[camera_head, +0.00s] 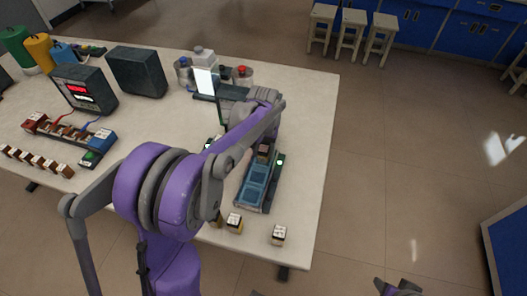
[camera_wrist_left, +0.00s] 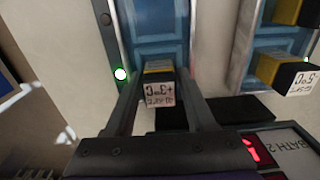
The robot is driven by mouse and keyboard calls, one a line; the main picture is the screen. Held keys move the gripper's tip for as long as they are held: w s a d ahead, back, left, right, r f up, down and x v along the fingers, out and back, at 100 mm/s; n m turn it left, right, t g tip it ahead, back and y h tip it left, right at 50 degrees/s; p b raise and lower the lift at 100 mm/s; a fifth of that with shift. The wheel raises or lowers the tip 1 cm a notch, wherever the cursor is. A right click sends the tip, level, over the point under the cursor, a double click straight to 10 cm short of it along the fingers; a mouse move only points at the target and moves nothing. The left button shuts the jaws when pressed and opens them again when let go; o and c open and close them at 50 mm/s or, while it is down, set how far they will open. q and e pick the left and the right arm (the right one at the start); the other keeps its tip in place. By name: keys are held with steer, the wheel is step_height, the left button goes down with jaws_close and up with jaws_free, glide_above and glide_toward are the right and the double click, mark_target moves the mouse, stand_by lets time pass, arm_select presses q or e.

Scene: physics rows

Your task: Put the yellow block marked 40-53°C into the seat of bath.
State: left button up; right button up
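A block with a yellow band, dark parts and a white label (camera_wrist_left: 159,92) stands between my left gripper's fingers (camera_wrist_left: 161,75) in the left wrist view. Its label is upside down and too small to read surely. A narrow gap seems to show beside one finger, so I cannot tell whether they grip it. The block is at the end of a blue-topped bath (camera_wrist_left: 155,20), beside a lit green lamp (camera_wrist_left: 120,73). In the head view the bath (camera_head: 256,185) lies near the table's right edge, below my left gripper (camera_head: 262,147). My right gripper (camera_head: 397,288) shows only partly at the bottom edge.
Two loose blocks, one (camera_head: 234,222) and another (camera_head: 279,235), stand near the table's front edge (camera_head: 305,225). A rack (camera_head: 70,135), a row of small blocks (camera_head: 35,160) and a red-display meter (camera_head: 80,90) stand left.

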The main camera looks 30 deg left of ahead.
mark_target(264, 149)
arm_select(q)
step_height(264, 149, up, 12)
steer(key=shift+f+p, duration=0.2)
steer(key=shift+p, duration=0.35)
steer(key=s+d+f+m+t, duration=0.1)
steer(key=s+d+f, duration=0.1)
steer(key=s, duration=0.5)
steer(key=s+d+f+t, duration=0.2)
steer(key=s+d, duration=0.3)
steer(key=s, duration=0.2)
steer(key=s+d+f+m+t, duration=0.1)
steer(key=s+d+f+t, duration=0.1)
steer(key=s, duration=0.6)
steer(key=shift+d+f+m, duration=0.3)
steer(key=shift+d+f, duration=0.2)
steer(key=shift+d, duration=0.2)
steer(key=shift+s, duration=0.1)
